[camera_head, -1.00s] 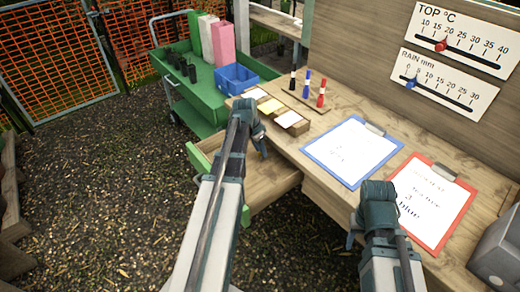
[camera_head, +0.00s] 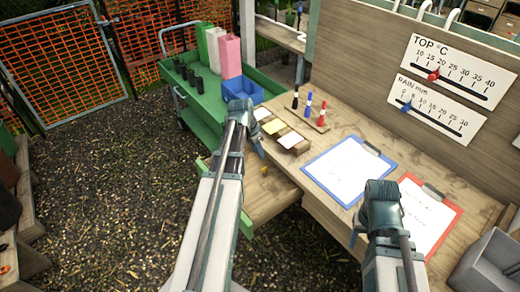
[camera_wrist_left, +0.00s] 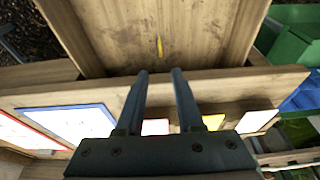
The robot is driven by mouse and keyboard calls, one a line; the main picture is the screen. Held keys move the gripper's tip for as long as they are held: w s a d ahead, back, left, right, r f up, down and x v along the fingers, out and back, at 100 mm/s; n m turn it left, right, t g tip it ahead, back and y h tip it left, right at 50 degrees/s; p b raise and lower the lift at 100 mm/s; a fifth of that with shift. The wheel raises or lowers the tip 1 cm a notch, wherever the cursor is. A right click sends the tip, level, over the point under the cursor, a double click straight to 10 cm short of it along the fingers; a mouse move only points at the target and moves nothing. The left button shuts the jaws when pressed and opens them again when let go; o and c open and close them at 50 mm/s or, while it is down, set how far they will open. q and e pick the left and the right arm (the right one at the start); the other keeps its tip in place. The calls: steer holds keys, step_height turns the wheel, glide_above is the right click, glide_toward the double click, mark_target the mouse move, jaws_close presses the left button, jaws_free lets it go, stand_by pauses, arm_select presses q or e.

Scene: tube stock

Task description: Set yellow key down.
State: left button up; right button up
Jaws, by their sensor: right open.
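The yellow key (camera_head: 264,170) lies on the wooden floor of the open drawer (camera_head: 277,190), just right of my left forearm in the head view. In the left wrist view the key (camera_wrist_left: 160,46) is a small yellow sliver on bare wood, apart from the fingertips. My left gripper (camera_head: 250,135) is above the desk edge by the drawer. Its two fingers (camera_wrist_left: 160,72) are apart with nothing between them. My right gripper (camera_head: 372,218) is open over the desk by the blue and red clipboards; its fingers are mostly hidden.
The desk holds a blue clipboard (camera_head: 347,172), a red clipboard (camera_head: 440,213), small label blocks (camera_head: 293,142) and several markers (camera_head: 309,106). A green cart (camera_head: 206,105) with a blue bin (camera_head: 242,90) stands behind. A grey box (camera_head: 488,265) is at the lower right.

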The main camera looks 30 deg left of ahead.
arm_select(q)
steer(key=shift+s+r, duration=0.1)
steer(key=shift+r, duration=0.3)
steer(key=s+d+g+y, duration=0.1)
steer(key=s+d, duration=0.4)
steer(key=d, duration=0.5)
steer(key=s+d+g, duration=0.1)
steer(key=s+d, duration=0.4)
steer(key=d, duration=0.5)
steer(key=s+d+g+y, duration=0.1)
steer(key=s+d, duration=0.5)
steer(key=d, duration=0.5)
steer(key=shift+f+n+y, duration=0.3)
steer(key=shift+f, duration=0.05)
